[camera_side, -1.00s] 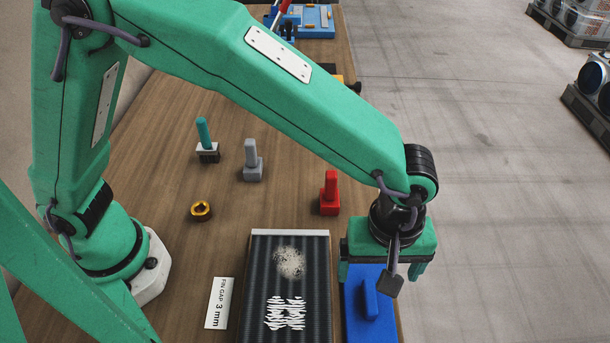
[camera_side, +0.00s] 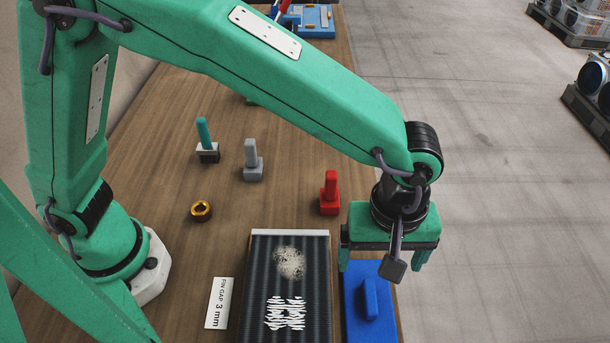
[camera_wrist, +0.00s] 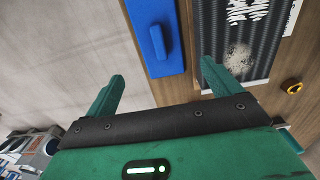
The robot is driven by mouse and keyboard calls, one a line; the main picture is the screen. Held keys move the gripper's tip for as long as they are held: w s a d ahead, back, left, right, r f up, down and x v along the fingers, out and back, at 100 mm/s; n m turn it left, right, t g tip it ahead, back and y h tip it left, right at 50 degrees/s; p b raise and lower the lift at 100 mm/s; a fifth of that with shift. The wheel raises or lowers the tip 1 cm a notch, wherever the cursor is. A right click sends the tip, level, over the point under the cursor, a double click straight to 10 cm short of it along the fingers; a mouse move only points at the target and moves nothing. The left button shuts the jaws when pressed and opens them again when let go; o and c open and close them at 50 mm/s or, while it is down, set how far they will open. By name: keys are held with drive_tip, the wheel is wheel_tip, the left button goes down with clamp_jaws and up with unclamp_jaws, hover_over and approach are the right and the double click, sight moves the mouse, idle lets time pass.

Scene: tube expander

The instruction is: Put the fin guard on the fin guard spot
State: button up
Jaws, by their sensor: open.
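The fin guard, which I take to be the blue plate (camera_side: 357,318) with a raised grip bar, lies flat at the table's right edge, just right of the dark ridged fin panel (camera_side: 262,285). It also shows in the wrist view (camera_wrist: 143,15), its grip bar near the middle. My gripper (camera_side: 382,266) is open and empty above the plate's far end. In the wrist view its fingers (camera_wrist: 163,72) are spread wide, with the plate between and beyond them. I cannot tell which marking is the fin guard spot.
The ridged panel bears a pale dusty patch and white bent fins. A label card (camera_side: 220,303) lies left of it. A red tool (camera_side: 330,193), a grey tool (camera_side: 252,163), a teal-handled brush (camera_side: 206,142) and a brass nut (camera_side: 201,210) stand behind. Table between them is clear.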

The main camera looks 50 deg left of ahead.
drive_tip(key=w+a+r+m+t, duration=0.1)
drive_tip(key=a+r, duration=0.2)
drive_tip(key=a, duration=0.3)
drive_tip(key=w+a+r+m+h, duration=0.1)
drive_tip(key=a+r+m, duration=0.1)
drive_tip(key=a+r, duration=0.35)
drive_tip(key=w+a+r+m+t, duration=0.1)
drive_tip(key=a+r, duration=0.1)
drive_tip(key=a, duration=0.6)
drive_tip(key=s+a+m+t, duration=0.1)
drive_tip(key=s+a+m, duration=0.1)
drive_tip(key=s+a, duration=0.3)
drive_tip(key=s+a+r+m+t+y, duration=0.1)
drive_tip(key=s+a, duration=0.4)
drive_tip(key=a, duration=0.6)
drive_tip(key=shift+a+r+m+t, duration=0.15)
drive_tip(key=shift+a+m+t, duration=0.05)
drive_tip(key=shift+m+t, duration=0.7)
